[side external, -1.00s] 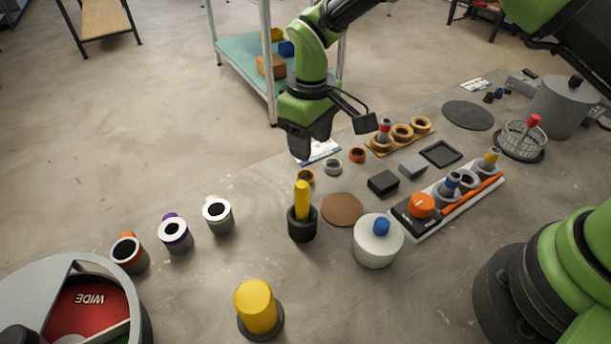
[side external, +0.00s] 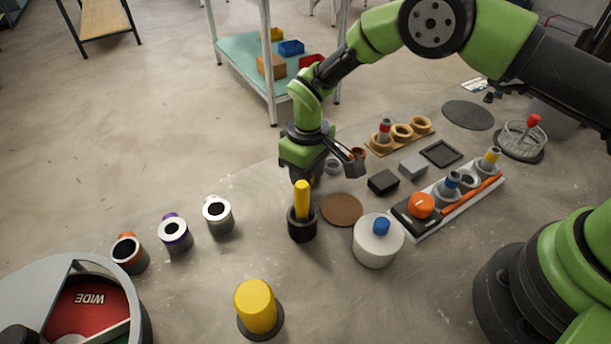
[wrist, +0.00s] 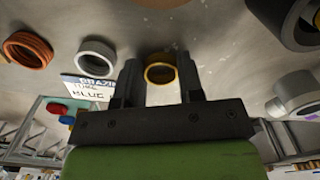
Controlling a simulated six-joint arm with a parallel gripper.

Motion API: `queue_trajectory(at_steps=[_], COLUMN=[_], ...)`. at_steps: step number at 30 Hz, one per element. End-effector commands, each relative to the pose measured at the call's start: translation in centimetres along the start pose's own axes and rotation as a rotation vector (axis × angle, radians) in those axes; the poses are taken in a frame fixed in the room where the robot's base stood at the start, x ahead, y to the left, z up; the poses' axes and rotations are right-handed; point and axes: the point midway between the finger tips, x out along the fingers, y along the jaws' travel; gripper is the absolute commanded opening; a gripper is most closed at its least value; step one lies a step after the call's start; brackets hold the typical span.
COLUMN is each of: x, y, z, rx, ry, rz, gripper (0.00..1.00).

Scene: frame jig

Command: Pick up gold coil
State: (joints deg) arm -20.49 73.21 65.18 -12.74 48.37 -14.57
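The gold coil (wrist: 160,57) is a small ring standing on the table. In the wrist view it sits between the two fingers of my gripper (wrist: 158,78), near the right finger. A narrow gap shows beside the left finger. The fingers look open, and I cannot tell whether either touches the coil. In the side view my gripper (side external: 300,170) is low over the table and hides the gold coil.
A silver coil (wrist: 97,58) and a copper coil (wrist: 27,50) stand close by on the left of the wrist view. In the side view, a black holder (side external: 302,223) with a yellow peg (side external: 302,195) stands just in front of my gripper. A brown disc (side external: 342,210) lies beside it.

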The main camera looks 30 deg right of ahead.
Motion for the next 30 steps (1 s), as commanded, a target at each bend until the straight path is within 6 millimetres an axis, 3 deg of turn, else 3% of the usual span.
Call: queue_trajectory(at_steps=[2, 11, 24, 30], x=[0.0, -0.4, -8.4, -10.5], y=[0.0, 0.0, 0.0, 0.0], z=[0.0, 0.0, -0.1, -0.1], rx=[0.000, 0.000, 0.000, -0.001], ry=[0.000, 0.001, 0.003, 0.002], rz=[0.000, 0.000, -0.001, -0.001], gripper=[0.12, 0.12, 0.12, 0.12])
